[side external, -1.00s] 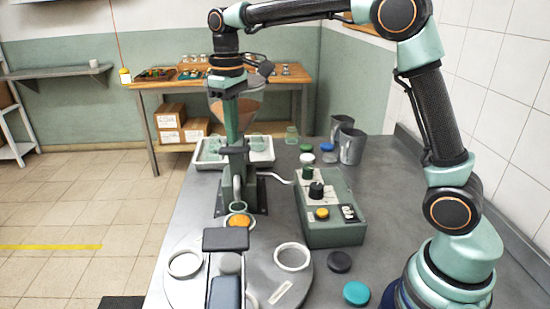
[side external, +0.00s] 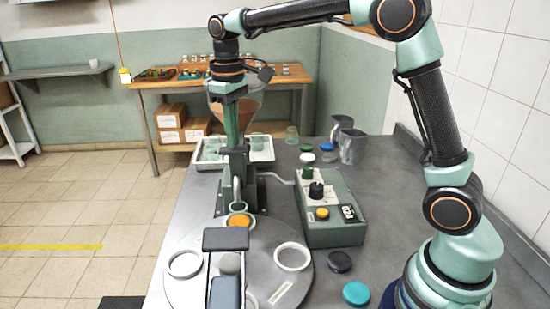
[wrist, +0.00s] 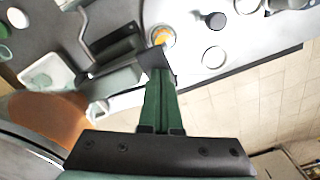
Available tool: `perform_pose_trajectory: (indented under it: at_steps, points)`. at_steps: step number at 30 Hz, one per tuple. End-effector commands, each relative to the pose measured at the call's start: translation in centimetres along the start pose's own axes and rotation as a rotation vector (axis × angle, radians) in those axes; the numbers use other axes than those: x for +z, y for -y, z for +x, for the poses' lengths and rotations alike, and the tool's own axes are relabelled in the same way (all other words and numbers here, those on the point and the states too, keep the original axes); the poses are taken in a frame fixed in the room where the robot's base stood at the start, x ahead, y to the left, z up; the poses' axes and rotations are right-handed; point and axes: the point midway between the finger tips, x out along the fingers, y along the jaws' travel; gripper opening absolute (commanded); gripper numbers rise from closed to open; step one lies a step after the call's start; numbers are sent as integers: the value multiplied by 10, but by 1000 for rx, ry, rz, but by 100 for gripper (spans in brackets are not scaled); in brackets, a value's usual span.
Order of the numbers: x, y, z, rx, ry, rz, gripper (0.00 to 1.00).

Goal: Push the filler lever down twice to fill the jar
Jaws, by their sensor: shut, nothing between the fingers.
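The open jar (side external: 239,220), with orange contents, stands on the round metal turntable in front of the green filler stand (side external: 243,195). It also shows in the wrist view (wrist: 162,38). A clear hopper (side external: 247,105) with brown-orange filling sits behind my arm. My gripper (side external: 234,148) is shut and points down over the filler stand, behind the jar. Its green fingers and dark tip show in the wrist view (wrist: 157,62). Dark parts of the filler lie beside and below the fingertips. The lever is hard to separate from them, so I cannot tell whether I touch it.
A green control box (side external: 330,213) with knobs and a yellow button stands right of the filler. White rings sit on the turntable (side external: 255,255). A white tray (side external: 262,155), metal jugs (side external: 352,146) and loose lids (side external: 356,293) are around. A black-topped fixture (side external: 225,239) fills the foreground.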

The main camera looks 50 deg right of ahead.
Motion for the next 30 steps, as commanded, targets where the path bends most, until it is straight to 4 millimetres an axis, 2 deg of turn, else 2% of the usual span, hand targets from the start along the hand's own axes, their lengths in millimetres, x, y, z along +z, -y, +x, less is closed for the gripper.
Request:
perform_pose_trajectory:
  at_steps: [30]
  points:
    - [1, 2, 29, 0, 1, 0, 0]
